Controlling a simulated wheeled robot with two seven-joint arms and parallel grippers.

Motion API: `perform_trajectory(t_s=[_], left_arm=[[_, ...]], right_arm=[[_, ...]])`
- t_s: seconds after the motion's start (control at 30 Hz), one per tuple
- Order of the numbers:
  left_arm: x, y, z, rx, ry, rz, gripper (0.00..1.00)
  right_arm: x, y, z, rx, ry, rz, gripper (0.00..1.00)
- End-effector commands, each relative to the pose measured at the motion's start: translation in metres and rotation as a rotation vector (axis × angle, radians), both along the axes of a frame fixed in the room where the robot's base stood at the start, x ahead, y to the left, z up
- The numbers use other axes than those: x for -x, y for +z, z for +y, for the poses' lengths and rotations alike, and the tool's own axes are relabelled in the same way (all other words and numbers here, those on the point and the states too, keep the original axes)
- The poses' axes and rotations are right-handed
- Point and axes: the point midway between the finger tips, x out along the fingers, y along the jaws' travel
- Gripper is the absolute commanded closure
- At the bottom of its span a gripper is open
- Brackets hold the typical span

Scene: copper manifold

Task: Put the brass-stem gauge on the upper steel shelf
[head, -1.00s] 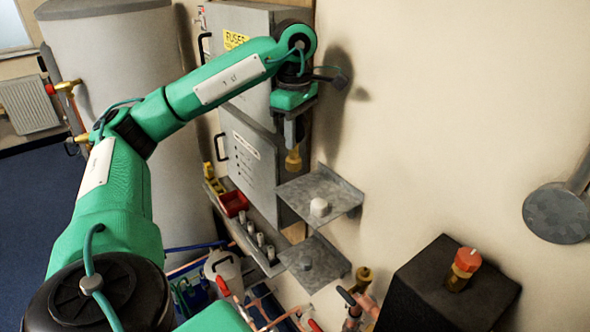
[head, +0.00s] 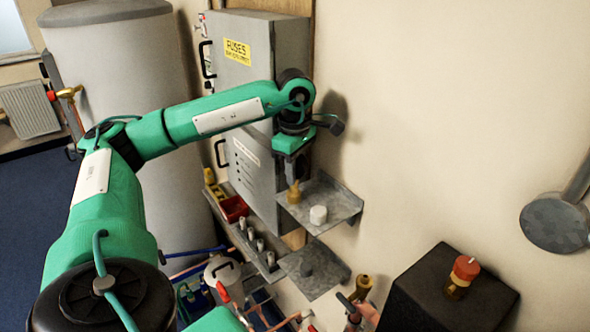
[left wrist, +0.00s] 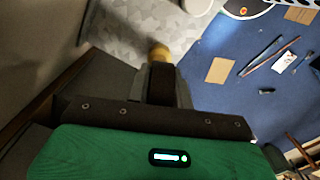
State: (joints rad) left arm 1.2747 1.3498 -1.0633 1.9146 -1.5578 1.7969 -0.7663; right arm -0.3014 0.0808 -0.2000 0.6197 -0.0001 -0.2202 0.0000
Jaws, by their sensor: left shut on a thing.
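The brass-stem gauge (head: 293,193) hangs stem down from my left gripper (head: 293,177); only its brass part shows. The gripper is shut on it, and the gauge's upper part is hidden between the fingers. In the left wrist view the brass end (left wrist: 160,52) sticks out past the gripper (left wrist: 160,78). The upper steel shelf (head: 338,197) is a grey plate on the wall. The gauge appears over its left, cabinet-side part; I cannot tell whether it touches. My right gripper is not in view.
A white round cap (head: 318,215) stands on the upper shelf, close right of the gauge. A lower steel shelf (head: 325,281) sits below. The grey fuse cabinet (head: 252,175) is close behind the gripper. A black box (head: 425,295) with a red-topped brass fitting (head: 463,275) stands at right.

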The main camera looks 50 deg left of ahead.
Motion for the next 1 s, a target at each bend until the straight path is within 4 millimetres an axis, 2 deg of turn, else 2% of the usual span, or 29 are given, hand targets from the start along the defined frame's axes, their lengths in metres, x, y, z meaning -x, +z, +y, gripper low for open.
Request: perform_trajectory(t_s=[0.03, 0.13, 0.5, 0.57, 0.77, 0.83, 1.0], left_arm=[[0.000, -0.002, 0.000, 0.000, 0.000, 0.000, 0.75], [0.000, -0.001, 0.000, 0.000, 0.000, 0.000, 0.57], [0.000, 0.004, 0.000, 0.000, 0.000, 0.000, 0.57], [-0.001, 0.007, 0.000, 0.000, -0.001, -0.002, 0.57], [-0.002, 0.045, -0.001, 0.002, -0.002, -0.007, 0.57], [-0.001, 0.065, 0.000, 0.001, 0.001, -0.005, 0.57], [0.000, 0.094, 0.000, -0.001, 0.000, -0.004, 0.57]], right_arm=[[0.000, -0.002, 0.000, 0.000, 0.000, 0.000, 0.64], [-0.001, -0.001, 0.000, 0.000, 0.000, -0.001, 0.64], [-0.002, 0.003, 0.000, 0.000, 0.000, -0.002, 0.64], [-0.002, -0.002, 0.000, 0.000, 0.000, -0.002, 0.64], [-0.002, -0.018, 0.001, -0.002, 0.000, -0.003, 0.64], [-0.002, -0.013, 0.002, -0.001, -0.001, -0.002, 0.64], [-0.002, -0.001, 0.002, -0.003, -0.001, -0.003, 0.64]])
